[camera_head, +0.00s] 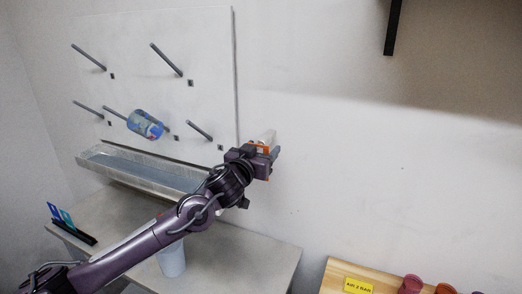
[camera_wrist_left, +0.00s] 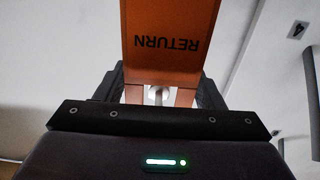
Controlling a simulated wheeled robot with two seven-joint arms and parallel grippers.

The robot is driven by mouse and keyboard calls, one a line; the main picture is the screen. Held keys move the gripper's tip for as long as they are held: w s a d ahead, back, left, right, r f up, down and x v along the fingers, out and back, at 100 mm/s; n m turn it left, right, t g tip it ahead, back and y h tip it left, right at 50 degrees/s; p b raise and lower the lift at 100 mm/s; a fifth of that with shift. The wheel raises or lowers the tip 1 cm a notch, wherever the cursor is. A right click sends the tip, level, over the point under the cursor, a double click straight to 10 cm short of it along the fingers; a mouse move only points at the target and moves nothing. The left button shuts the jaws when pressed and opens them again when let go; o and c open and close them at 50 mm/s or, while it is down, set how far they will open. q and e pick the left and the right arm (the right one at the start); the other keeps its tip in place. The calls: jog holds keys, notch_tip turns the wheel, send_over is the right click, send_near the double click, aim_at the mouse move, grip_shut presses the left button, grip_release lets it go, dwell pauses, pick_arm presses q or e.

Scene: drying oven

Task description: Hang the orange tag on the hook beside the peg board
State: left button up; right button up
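The orange tag (camera_wrist_left: 172,45) fills the upper middle of the left wrist view, with RETURN printed upside down on it. In the head view the tag (camera_head: 262,148) shows only in part, at the end of my left arm. My left gripper (camera_head: 266,160) is at the wall just right of the peg board (camera_head: 210,60), its fingers closed on the tag's two sides. A small round metal end (camera_wrist_left: 158,93), which may be the hook, shows between the tag's lower strips. I cannot tell whether the tag hangs on it. My right gripper is out of view.
A blue patterned cup (camera_head: 145,124) sits on a board peg. A metal trough (camera_head: 140,170) runs below the board. A pale cup (camera_head: 172,262) stands on the counter (camera_head: 250,248). A wooden shelf (camera_head: 330,275) with red cups is at lower right.

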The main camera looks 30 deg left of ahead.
pick_arm(q)
jog(key=o, duration=0.3)
jog(key=shift+s, duration=0.1)
